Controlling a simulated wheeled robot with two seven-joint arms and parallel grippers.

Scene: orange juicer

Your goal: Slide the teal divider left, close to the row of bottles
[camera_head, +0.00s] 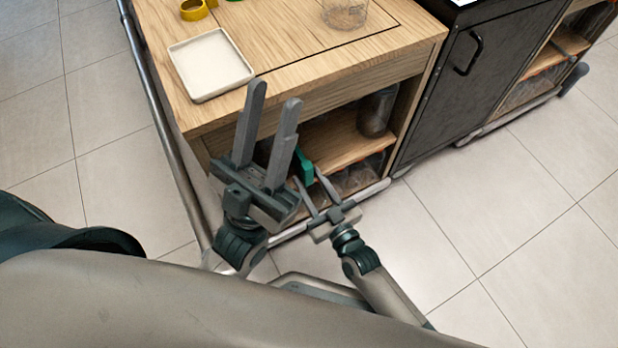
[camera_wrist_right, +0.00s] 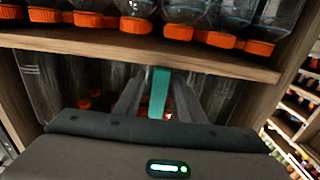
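The teal divider (camera_head: 304,169) stands upright in the cabinet's lower compartment. In the right wrist view the divider (camera_wrist_right: 159,92) shows as a narrow teal strip between my right gripper's fingers. My right gripper (camera_head: 309,181) is open, reaching toward the compartment from the front, with its fingers on either side of the divider; gaps seem to remain, and contact cannot be told. Clear bottles with orange parts (camera_wrist_right: 95,90) stand left of the divider in the right wrist view, partly dark. My left gripper (camera_head: 275,95) is open and empty, raised in front of the cabinet.
A wooden shelf board (camera_wrist_right: 230,66) runs across the right wrist view, with bottles and orange caps (camera_wrist_right: 137,24) beyond it. A white square tray (camera_head: 211,64) and a clear container (camera_head: 345,14) rest on the cabinet top. A metal rail (camera_head: 365,194) crosses the cabinet's front bottom.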

